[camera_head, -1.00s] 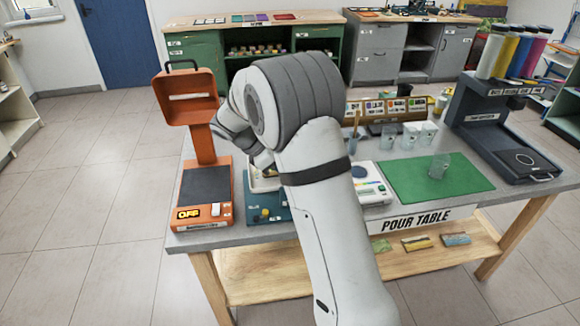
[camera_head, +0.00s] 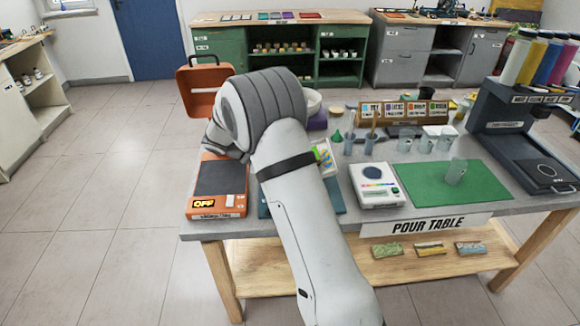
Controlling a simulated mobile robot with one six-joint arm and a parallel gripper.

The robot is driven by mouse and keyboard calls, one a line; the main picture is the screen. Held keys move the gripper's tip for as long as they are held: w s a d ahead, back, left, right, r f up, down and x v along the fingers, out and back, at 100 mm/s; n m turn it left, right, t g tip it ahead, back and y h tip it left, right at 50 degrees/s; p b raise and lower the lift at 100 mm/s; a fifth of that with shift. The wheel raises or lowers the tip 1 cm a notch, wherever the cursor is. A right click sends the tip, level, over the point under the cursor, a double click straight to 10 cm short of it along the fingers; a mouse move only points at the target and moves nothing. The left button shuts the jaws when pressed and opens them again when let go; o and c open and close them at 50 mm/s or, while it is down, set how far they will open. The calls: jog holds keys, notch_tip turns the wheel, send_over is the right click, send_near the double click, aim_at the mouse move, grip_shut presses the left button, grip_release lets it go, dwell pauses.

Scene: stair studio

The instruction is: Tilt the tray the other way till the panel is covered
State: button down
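A small pale-framed tray or panel (camera_head: 326,158) with green, yellow and blue patches shows just right of my forearm. It looks tilted up, and its left part is hidden behind my arm. A teal base (camera_head: 333,196) lies below it, also mostly covered by my arm. My gripper is hidden behind my own arm links, so I cannot see whether it touches the tray.
An orange device (camera_head: 217,205) with a dark plate and an "OFF" display stands left of my arm. A white scale (camera_head: 377,186) and a green mat (camera_head: 487,180) with a clear cup (camera_head: 456,172) lie to the right. A dark bottle stand (camera_head: 530,145) is at far right.

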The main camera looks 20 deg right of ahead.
jog(key=shift+s+a+f, duration=0.1)
jog(key=shift+a, duration=0.05)
jog(key=c, duration=1.2)
grip_release()
jog(key=shift+o, duration=0.2)
jog(key=b+v, duration=0.1)
jog(key=v, duration=0.6)
jog(key=shift+a+r, duration=0.25)
jog(key=shift+a, duration=0.05)
jog(key=s+d+r+m+t+y, duration=0.1)
jog(key=s+d+r+m+y, duration=0.2)
jog(key=s, duration=0.5)
jog(key=s+r+m+t+y, duration=0.1)
jog(key=s+r+m+y, duration=0.25)
jog(key=s, duration=0.45)
jog(key=s+a+f+m+t+y, duration=0.1)
jog(key=s+m+t+y, duration=0.2)
jog(key=s+m, duration=0.6)
jog(key=s+y, duration=0.1)
jog(key=s, duration=0.3)
jog(key=shift+s+a+f+t+y, duration=0.3)
jog(key=shift+s+a+f+y, duration=0.05)
jog(key=shift+f, duration=0.05)
